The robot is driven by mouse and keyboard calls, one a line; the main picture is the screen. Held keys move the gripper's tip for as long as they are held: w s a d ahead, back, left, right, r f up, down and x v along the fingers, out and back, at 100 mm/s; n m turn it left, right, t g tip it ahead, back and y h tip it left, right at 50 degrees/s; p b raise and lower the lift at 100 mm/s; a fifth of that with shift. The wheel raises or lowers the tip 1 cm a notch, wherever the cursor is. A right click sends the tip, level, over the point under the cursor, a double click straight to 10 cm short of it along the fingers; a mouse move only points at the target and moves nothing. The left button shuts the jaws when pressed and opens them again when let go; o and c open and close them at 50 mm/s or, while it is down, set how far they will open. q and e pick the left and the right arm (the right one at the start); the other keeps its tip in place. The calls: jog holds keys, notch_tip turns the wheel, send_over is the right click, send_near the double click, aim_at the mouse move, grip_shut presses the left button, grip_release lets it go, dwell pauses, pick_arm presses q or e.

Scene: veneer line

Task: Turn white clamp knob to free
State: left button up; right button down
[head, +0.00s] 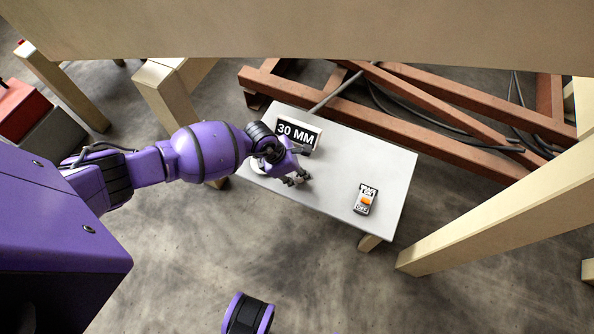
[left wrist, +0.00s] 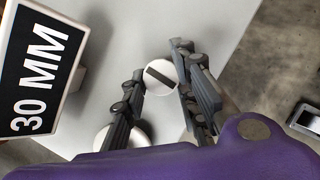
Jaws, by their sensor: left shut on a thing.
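The white clamp knob (left wrist: 159,69), a round white disc with a dark bar across it, sits between the fingertips of my left gripper (left wrist: 160,82) in the left wrist view. The bar slants from upper left to lower right. The gripper is shut on the knob, one finger on each side. In the head view my left gripper (head: 296,181) is low over the left part of the pale table (head: 335,185), and it hides the knob. My right gripper is not in view.
A second white disc (left wrist: 141,134) lies partly behind a finger. A "30 MM" sign (head: 298,135) stands close beside the gripper. A switch box with an orange rocker (head: 366,200) sits right on the table. Brown beams (head: 440,125) lie behind; a cream beam (head: 300,30) crosses the top.

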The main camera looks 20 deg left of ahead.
pick_arm(q)
jog(key=shift+w+a+r, duration=0.15)
jog(key=shift+w+r, duration=0.15)
jog(key=shift+w, duration=0.25)
jog(key=o, duration=1.1)
jog(key=shift+c, duration=0.2)
jog(key=shift+s+f, duration=0.1)
jog(key=shift+s, duration=0.05)
jog(key=shift+s+f, duration=0.1)
jog(key=shift+s, duration=0.05)
jog(key=v, duration=1.2)
